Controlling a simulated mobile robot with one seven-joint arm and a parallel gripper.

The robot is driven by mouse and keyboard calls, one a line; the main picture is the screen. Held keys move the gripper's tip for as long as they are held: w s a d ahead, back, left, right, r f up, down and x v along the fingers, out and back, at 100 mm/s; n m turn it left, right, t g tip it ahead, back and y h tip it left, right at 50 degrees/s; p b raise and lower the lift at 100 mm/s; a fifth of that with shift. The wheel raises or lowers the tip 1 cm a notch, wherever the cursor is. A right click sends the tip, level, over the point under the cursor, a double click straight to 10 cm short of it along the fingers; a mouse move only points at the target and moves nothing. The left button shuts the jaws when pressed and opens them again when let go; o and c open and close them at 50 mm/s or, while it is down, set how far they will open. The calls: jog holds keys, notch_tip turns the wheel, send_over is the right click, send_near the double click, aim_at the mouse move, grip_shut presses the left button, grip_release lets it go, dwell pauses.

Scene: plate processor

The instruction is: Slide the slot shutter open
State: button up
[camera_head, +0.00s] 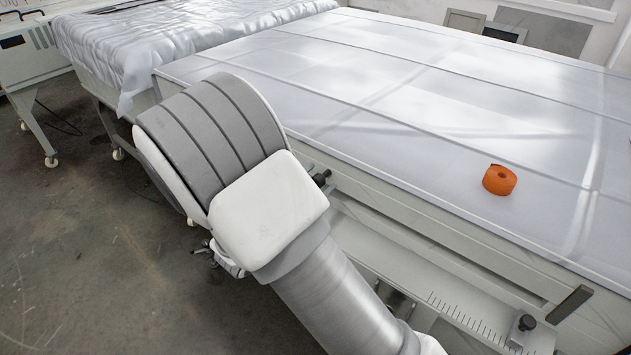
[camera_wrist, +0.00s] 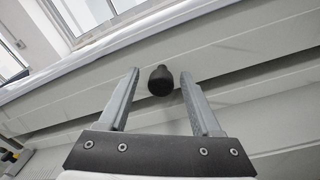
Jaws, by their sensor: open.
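In the wrist view a black rounded knob (camera_wrist: 160,80) sticks out from a long pale panel (camera_wrist: 230,58) on the machine's front. I take this panel to be the slot shutter, though its outline is not clear. My gripper (camera_wrist: 159,73) is open, with one finger on each side of the knob near the tips. A gap shows on both sides, and I cannot tell whether the tips reach past it. Dark slot lines run along the panel's lower edge. In the head view my arm hides the gripper. A black knob (camera_head: 321,177) shows beside the arm on the front rail; I cannot tell if it is the same one.
An orange tape roll (camera_head: 499,180) lies on the wide white machine top (camera_head: 400,80). A second black knob (camera_head: 522,325) stands by a ruler scale (camera_head: 465,320) at the lower right. A sheet-covered unit (camera_head: 180,40) stands behind left. The floor (camera_head: 80,250) at left is clear.

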jog(key=v, duration=1.7)
jog(key=shift+s, duration=0.2)
jog(key=shift+r, duration=0.1)
jog(key=s+d+r+m+g+p, duration=0.1)
jog(key=d+r+m+g, duration=0.25)
jog(key=d, duration=0.35)
jog(key=s+d+r+m+g+y+p, duration=0.1)
jog(key=s+d+r+m+g, duration=0.1)
jog(key=d+m+g, duration=0.4)
jog(key=s+d+r+m+g+p, duration=0.1)
jog(key=d+r+m+g, duration=0.2)
jog(key=d, duration=0.4)
jog(key=s+d+r+m+t+y+p, duration=0.2)
jog(key=s+r+m+y, duration=0.4)
jog(key=r+m+y, duration=0.3)
jog(key=shift+s+d+r+m+t+p, duration=0.25)
jog(key=shift+d+r+m+t, duration=0.5)
jog(key=shift+d+m, duration=0.4)
